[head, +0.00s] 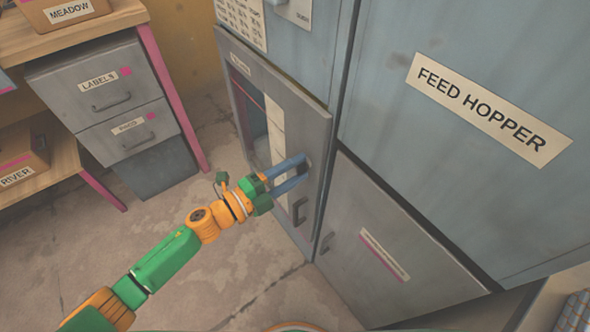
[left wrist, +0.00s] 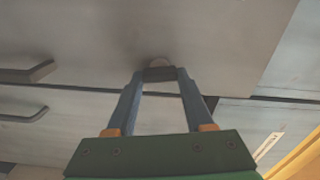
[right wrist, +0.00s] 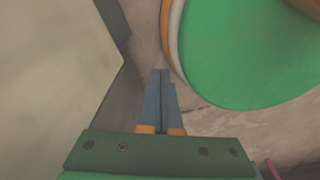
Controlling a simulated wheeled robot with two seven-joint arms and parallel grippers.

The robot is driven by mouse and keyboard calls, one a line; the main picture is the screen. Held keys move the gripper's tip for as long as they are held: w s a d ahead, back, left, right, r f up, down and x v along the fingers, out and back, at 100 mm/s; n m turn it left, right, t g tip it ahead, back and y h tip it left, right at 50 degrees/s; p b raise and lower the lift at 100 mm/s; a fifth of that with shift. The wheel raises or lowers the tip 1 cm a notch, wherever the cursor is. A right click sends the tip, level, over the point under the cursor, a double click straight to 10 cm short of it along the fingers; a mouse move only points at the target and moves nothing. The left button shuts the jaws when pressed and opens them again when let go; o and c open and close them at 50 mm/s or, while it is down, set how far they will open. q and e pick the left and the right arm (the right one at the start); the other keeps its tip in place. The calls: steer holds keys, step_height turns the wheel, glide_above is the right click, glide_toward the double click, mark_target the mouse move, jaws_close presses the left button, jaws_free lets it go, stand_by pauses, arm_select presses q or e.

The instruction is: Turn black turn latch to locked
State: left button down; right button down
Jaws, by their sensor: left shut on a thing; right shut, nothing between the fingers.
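The black turn latch (left wrist: 159,74) sits on a grey cabinet door (head: 311,122). In the head view it is mostly hidden by the fingers. My left gripper (head: 300,166) reaches the door near its right edge, above a dark pull handle (head: 299,210). In the left wrist view the blue fingers of this gripper (left wrist: 160,78) are shut on the latch, one on each side. Whether the latch stands at locked cannot be told. My right gripper (right wrist: 162,74) is shut and empty, with its fingertips together. It is not in the head view.
A lower cabinet door (head: 375,260) with a pink-striped label and the large FEED HOPPER panel (head: 480,90) stand to the right. A drawer unit (head: 105,100) and wooden shelf (head: 70,45) stand at the left. The floor (head: 215,275) between is clear.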

arm_select(q)
steer(key=shift+f+m, duration=0.1)
steer(key=shift+m, duration=0.6)
arm_select(e)
steer(key=shift+d+f, duration=0.1)
steer(key=shift+f, duration=0.1)
arm_select(q)
steer(key=shift+m, duration=0.4)
arm_select(e)
steer(key=shift+w+d, duration=0.1)
steer(key=shift+d, duration=0.15)
arm_select(q)
steer(key=shift+c, duration=1.4)
jaws_free()
arm_select(e)
steer(key=shift+a, duration=0.25)
steer(key=shift+a, duration=0.1)
